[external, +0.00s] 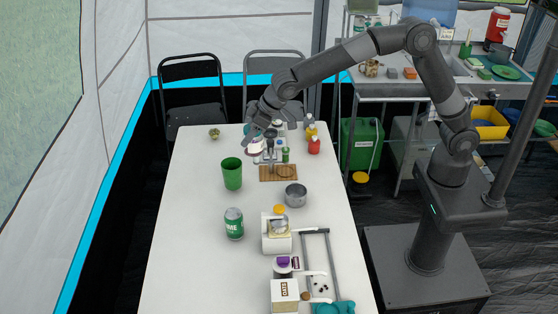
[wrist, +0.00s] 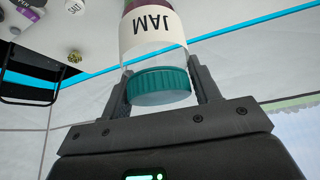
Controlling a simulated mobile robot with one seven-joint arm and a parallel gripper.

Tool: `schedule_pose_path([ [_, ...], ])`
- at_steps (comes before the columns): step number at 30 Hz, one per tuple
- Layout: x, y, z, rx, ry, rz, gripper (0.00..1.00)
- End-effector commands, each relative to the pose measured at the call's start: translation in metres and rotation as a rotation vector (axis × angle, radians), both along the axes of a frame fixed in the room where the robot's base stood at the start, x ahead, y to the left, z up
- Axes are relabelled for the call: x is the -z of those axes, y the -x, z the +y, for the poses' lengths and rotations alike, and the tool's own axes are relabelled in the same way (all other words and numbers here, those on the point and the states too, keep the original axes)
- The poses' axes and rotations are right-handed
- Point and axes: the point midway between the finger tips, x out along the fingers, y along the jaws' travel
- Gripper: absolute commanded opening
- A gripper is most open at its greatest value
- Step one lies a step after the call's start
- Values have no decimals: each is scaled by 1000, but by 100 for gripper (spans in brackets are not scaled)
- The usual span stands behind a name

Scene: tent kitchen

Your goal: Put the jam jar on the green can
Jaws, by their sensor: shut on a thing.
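The jam jar (wrist: 153,30) has a white label reading JAM and a teal lid (wrist: 160,87). In the wrist view my gripper (wrist: 160,72) is shut on it, with a finger on each side near the lid. In the external view my gripper (external: 257,134) is over the far part of the white table, above and beyond the wooden board; the jar is small and hard to make out there. The green can (external: 234,224), with white lettering, stands upright on the table, nearer the camera and apart from my gripper. Its top is clear.
A green cup (external: 232,173) stands between my gripper and the can. A grey pot (external: 296,195), a white appliance (external: 275,234) and a grey rack (external: 318,262) are to the right. Red and yellow bottles stand at the back right. The table's left side (external: 185,240) is free.

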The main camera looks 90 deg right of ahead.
Motion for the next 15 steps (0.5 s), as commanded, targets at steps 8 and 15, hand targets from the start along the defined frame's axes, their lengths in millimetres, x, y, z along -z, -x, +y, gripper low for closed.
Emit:
schedule_pose_path([
  [8, -19, -28, 54, 24, -1, -3, 22],
  [15, -19, -35, 77, 31, -1, 0, 22],
])
